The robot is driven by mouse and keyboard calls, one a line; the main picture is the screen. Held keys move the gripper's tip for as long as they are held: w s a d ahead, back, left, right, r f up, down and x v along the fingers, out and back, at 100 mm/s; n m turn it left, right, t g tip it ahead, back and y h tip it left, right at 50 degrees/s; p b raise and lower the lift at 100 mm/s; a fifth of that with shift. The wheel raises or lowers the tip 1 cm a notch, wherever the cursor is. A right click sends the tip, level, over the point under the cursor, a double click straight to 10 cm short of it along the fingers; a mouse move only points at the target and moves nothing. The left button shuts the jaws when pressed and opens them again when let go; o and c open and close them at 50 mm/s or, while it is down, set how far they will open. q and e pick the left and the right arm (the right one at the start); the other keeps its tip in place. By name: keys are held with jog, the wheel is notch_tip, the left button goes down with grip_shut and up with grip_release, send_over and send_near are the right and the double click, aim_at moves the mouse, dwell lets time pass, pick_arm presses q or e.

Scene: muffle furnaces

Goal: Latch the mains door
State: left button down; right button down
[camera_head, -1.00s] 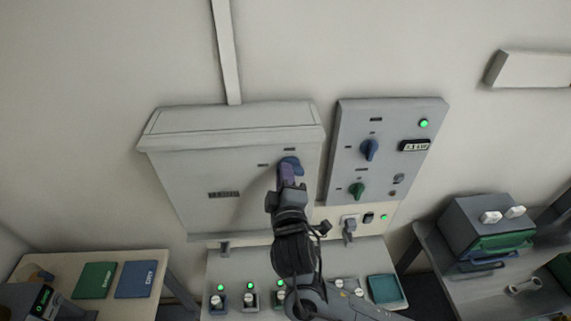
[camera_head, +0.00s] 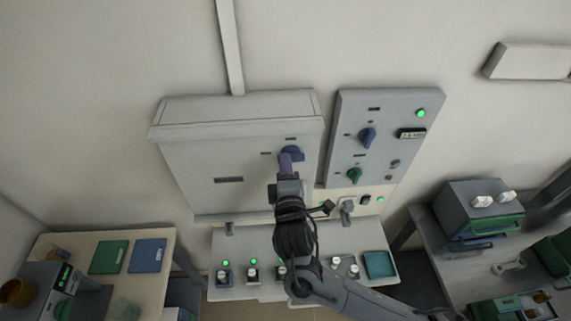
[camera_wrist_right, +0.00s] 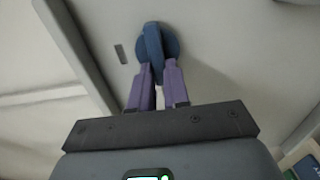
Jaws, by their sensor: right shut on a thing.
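The mains door (camera_head: 205,185) is the front of a grey wall cabinet in the head view and looks closed. A blue latch knob (camera_head: 293,153) sits at its upper right, between small dark labels. My right gripper (camera_head: 285,163) is at the knob. In the right wrist view the purple fingertips (camera_wrist_right: 158,76) are shut on the blue knob (camera_wrist_right: 153,45), one on each side of its raised grip bar. Part of the knob is hidden by the fingers. My left gripper is not in view.
To the right is a grey panel (camera_head: 343,140) with a blue knob (camera_head: 367,138), a green knob (camera_head: 354,175) and a green lamp. Below is a bench with several small switches and a teal tray (camera_head: 379,265). Side tables stand left and right.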

jog(key=c, duration=1.1)
grip_release()
jog(key=shift+s, duration=0.15)
jog(key=s+d, duration=0.1)
jog(key=s, duration=0.9)
jog(key=shift+s+b, duration=0.2)
jog(key=shift+b, duration=0.25)
jog(key=shift+d, duration=0.1)
